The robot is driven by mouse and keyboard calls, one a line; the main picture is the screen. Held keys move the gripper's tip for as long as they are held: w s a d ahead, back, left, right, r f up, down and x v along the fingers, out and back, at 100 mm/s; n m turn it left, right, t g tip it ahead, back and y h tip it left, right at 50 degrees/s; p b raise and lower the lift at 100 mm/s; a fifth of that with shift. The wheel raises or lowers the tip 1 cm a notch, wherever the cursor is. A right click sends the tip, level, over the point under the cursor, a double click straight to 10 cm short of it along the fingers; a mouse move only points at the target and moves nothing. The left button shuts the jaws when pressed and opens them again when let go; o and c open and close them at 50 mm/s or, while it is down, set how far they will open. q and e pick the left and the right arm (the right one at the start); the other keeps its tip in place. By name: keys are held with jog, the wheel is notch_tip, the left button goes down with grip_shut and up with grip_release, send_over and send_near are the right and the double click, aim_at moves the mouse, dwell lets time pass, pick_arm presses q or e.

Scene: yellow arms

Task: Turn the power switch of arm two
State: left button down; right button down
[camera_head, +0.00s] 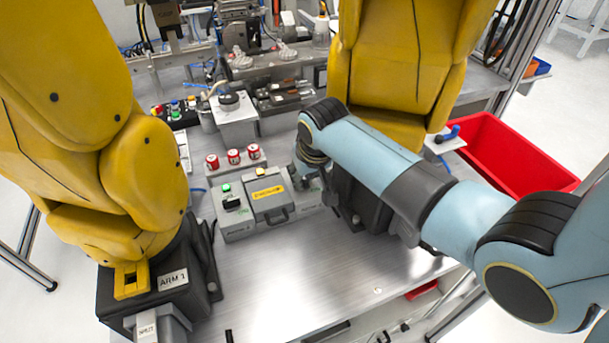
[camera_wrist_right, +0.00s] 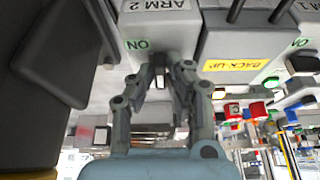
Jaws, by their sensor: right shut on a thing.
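A grey switch box labelled ARM 2 (camera_wrist_right: 160,20) shows upside down at the top of the right wrist view, with a green ON mark. In the head view its grey body (camera_head: 306,203) is partly hidden behind my right arm. My right gripper (camera_wrist_right: 162,78) is at the ON side of this box, its fingers closed around the switch, which they mostly hide. The switch's exact position cannot be told. In the head view this gripper (camera_head: 308,180) is partly covered by the wrist. My left gripper is not in view.
A grey back-up box (camera_head: 268,195) with a yellow label adjoins on the left, then another box with a black switch (camera_head: 232,203). Two big yellow arms (camera_head: 95,130) (camera_head: 400,70) flank them. The metal table's front (camera_head: 300,265) is clear.

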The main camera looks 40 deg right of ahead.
jog(key=shift+m, duration=0.4)
jog(key=shift+a+m+h+p, duration=0.1)
jog(key=shift+m+h+p, duration=0.25)
jog(key=shift+m, duration=0.25)
jog(key=shift+w+m+h, duration=0.1)
jog(key=shift+m+h, duration=0.15)
jog(key=shift+m, duration=0.45)
jog(key=m+g, duration=0.1)
jog(key=m, duration=0.1)
jog(key=shift+m+h, duration=0.4)
jog(key=m, duration=0.2)
jog(key=shift+a+m+g+h, duration=0.1)
jog(key=shift+m+g+h, duration=0.3)
jog(key=m+b, duration=0.1)
jog(key=m, duration=0.1)
jog(key=m+g, duration=0.1)
jog(key=m, duration=0.1)
jog(key=shift+w+f+g+h+b, duration=0.1)
jog(key=shift+w+g+h+b, duration=0.05)
jog(key=shift+g+h+b, duration=0.2)
jog(key=shift+m+g+b, duration=0.85)
jog(key=shift+m+b, duration=0.25)
jog(key=shift+m, duration=1.4)
